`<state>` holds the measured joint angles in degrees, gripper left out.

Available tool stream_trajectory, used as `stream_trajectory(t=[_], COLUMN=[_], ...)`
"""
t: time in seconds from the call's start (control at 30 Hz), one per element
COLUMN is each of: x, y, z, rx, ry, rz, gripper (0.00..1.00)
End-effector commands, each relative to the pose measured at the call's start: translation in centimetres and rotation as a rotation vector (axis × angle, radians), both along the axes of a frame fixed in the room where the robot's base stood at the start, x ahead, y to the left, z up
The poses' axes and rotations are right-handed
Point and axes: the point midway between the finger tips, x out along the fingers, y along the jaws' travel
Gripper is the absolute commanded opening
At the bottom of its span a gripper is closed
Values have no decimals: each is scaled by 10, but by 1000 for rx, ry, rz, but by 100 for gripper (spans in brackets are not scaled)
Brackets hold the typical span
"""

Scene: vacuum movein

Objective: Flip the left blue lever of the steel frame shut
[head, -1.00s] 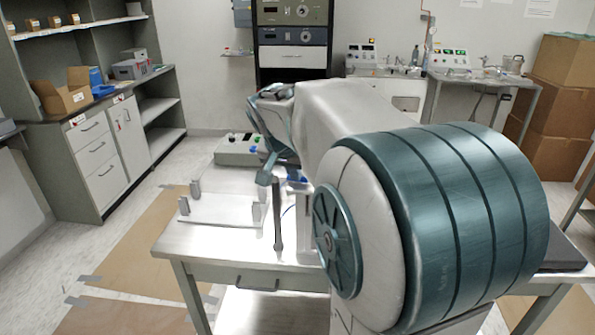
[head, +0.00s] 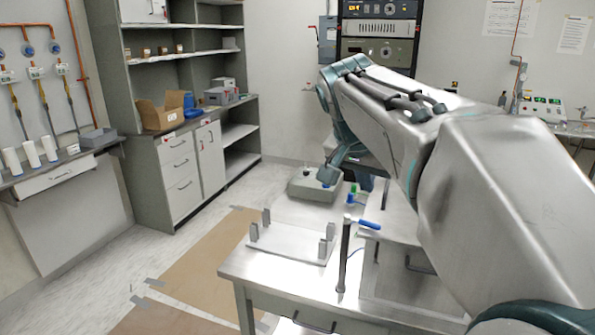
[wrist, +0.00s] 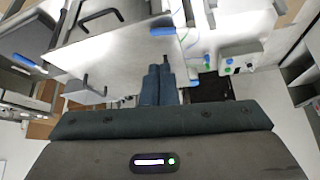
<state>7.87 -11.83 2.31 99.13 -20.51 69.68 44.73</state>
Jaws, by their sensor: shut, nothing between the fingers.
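The steel frame (head: 397,238) stands on the bench, partly hidden behind my arm in the head view. In the wrist view a blue lever (wrist: 163,31) lies at the edge of the steel plate (wrist: 118,48), beyond the fingertips. My gripper (wrist: 166,68) is shut and empty, its fingers close together, apart from that lever in the picture. I cannot make out the fingertips in the head view.
A flat fixture with several short posts (head: 290,242) lies at the bench's left. A control box (head: 312,188) stands behind it and also shows in the wrist view (wrist: 232,62). A cabinet (head: 190,165) stands at the back left.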

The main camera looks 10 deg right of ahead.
Motion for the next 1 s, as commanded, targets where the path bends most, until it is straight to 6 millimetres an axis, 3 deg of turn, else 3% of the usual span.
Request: stream_trajectory(t=[0.17,0.27,0.6,0.77,0.9,1.0], x=[-9,-25,-109,-136,-145,-145], y=[11,27,87,100,103,103], z=[-19,-49,-174,-206,-217,-217], rx=[9,22,94,111,117,117], ry=[36,86,239,264,272,272], rz=[71,187,649,763,800,804], gripper=[0,0,0,0,33,35])
